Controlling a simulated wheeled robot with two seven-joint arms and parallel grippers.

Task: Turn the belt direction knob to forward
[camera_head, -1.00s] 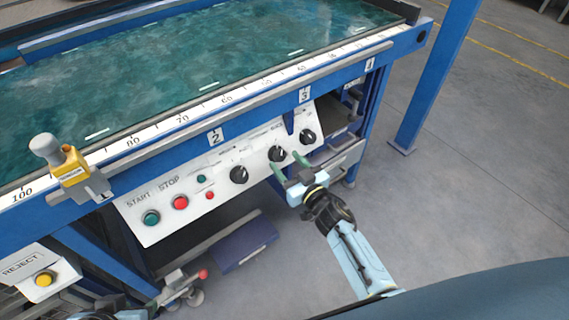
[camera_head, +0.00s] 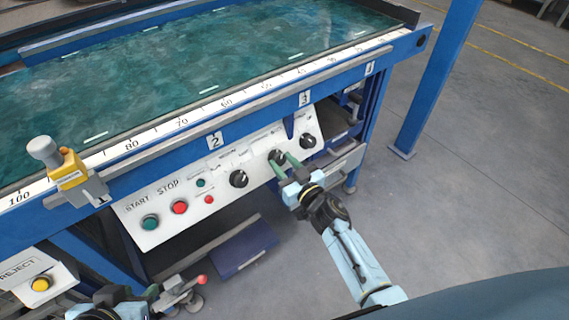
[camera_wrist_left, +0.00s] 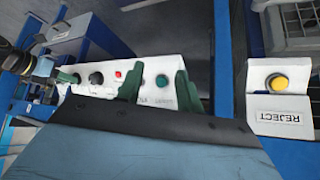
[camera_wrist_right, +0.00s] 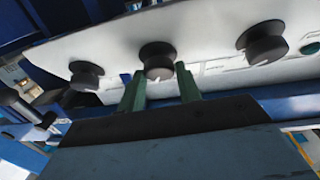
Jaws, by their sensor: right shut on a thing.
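A white control panel (camera_head: 222,178) on the blue conveyor frame carries three black knobs in a row. My right gripper (camera_head: 283,161) is at the middle knob (camera_head: 276,157), with its green fingers on either side of it and shut on it. The right wrist view shows the middle knob (camera_wrist_right: 157,60) between the fingertips (camera_wrist_right: 160,82), with a pale mark at its lower edge. The labels are too blurred to tell which knob sets belt direction. My left gripper (camera_wrist_left: 157,85) is open and empty, its fingers apart, low at the left in the head view.
A green start button (camera_head: 150,221) and red stop button (camera_head: 180,207) are on the panel's left. A yellow reject button (camera_head: 41,284) is further left. Open floor lies to the right.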

